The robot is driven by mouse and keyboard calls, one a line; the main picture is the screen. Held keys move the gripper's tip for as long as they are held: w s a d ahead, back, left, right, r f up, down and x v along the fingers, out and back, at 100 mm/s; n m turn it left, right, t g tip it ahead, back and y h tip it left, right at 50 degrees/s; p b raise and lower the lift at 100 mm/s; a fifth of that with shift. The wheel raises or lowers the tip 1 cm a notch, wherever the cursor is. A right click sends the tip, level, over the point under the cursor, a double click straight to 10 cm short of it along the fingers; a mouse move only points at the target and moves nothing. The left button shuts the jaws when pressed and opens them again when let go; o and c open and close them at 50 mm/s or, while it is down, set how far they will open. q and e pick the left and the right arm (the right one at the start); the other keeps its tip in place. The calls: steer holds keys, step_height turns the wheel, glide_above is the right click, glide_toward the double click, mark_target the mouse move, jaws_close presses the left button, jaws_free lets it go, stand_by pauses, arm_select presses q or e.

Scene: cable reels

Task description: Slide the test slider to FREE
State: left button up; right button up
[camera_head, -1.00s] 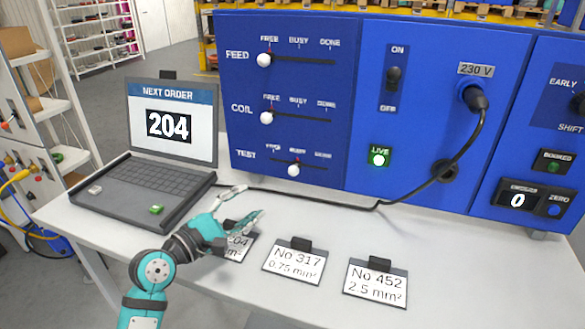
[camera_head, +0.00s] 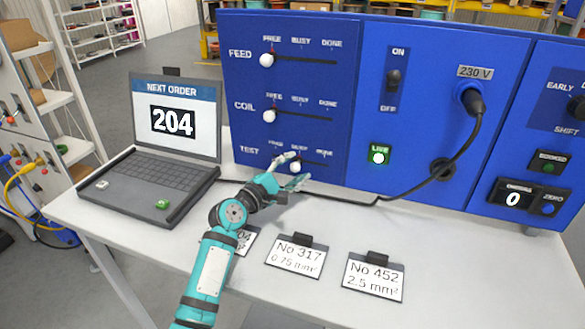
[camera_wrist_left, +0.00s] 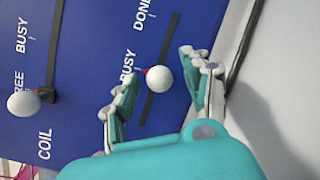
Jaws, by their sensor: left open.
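The test slider has a white round knob (camera_head: 295,167) on the lowest track of the blue panel, under the BUSY mark. My left gripper (camera_head: 291,173) is open at this knob, with its fingers reaching toward the panel from below left. In the left wrist view the test knob (camera_wrist_left: 158,79) lies between the two open fingers (camera_wrist_left: 160,72), and a gap shows on each side of it. Its red pointer is at BUSY. The test FREE label is mostly hidden in the left wrist view. My right gripper is not in view.
The feed knob (camera_head: 267,60) and coil knob (camera_head: 269,116) sit at FREE above. The coil knob (camera_wrist_left: 24,103) also shows in the left wrist view. A laptop (camera_head: 160,170) reading 204 stands left. Number cards (camera_head: 295,258) lie in front, and a black cable (camera_head: 400,192) runs along the panel base.

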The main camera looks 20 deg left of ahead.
arm_select(q)
steer(key=shift+c, duration=0.9)
jaws_close()
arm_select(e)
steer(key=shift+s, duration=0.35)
arm_select(q)
steer(key=shift+a, duration=0.1)
steer(key=a+b, duration=0.1)
steer(key=a, duration=0.5)
steer(key=shift+f+b, duration=0.15)
steer(key=shift+b, duration=0.25)
steer(key=shift+w+a, duration=0.1)
steer(key=shift+a, duration=0.3)
steer(key=shift+d, duration=0.1)
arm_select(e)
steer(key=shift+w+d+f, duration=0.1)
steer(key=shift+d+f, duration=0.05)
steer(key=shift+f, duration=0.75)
